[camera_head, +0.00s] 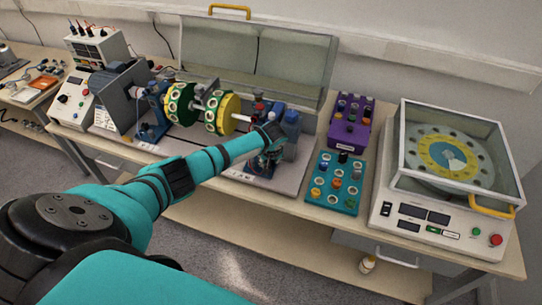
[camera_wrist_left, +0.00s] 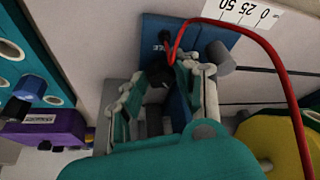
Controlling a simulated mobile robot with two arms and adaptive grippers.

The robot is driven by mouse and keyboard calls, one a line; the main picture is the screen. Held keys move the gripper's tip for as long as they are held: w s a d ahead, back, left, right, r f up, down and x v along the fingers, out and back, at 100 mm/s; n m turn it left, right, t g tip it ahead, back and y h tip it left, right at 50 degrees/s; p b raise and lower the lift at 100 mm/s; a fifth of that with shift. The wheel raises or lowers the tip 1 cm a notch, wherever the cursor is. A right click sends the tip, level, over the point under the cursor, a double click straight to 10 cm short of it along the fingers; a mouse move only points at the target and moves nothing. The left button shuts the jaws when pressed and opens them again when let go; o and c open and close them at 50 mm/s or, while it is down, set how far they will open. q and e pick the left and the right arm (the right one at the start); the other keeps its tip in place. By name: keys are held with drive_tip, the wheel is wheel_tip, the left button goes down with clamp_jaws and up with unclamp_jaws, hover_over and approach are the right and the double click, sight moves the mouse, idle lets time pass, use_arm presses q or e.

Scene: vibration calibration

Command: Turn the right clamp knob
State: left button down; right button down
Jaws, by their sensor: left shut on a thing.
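My left gripper (camera_head: 266,158) reaches to the right-hand bearing support at the right end of the rotor shaft. In the left wrist view my left gripper (camera_wrist_left: 168,76) has its two fingers closed in on a small black knob (camera_wrist_left: 158,71), which looks like the right clamp knob. The knob sits beside the blue base plate (camera_wrist_left: 193,35) of the support. In the head view the knob is hidden behind my gripper and wrist. My right gripper is in neither view.
The rotor has a green disc (camera_head: 180,104) and a yellow disc (camera_head: 229,113). A red cable (camera_wrist_left: 268,38) arcs close to my fingers. A teal block (camera_head: 335,182), a purple block (camera_head: 351,124) and a balancing machine (camera_head: 445,219) stand to the right. A clear cover (camera_head: 290,55) stands raised behind.

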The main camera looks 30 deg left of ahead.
use_arm(q)
drive_tip(key=m, duration=0.1)
drive_tip(key=m+h, duration=0.1)
drive_tip(key=m, duration=0.1)
drive_tip(key=shift+s+a+t+p, duration=0.15)
drive_tip(key=shift+a+t+p, duration=0.05)
drive_tip(key=shift+t+p, duration=0.1)
drive_tip(key=shift+a+m+h, duration=0.15)
drive_tip(key=shift+m+h, duration=0.45)
drive_tip(key=shift+m, duration=1)
drive_tip(key=c, duration=1)
unclamp_jaws()
drive_tip(key=v, duration=1.2)
drive_tip(key=shift+s, duration=0.15)
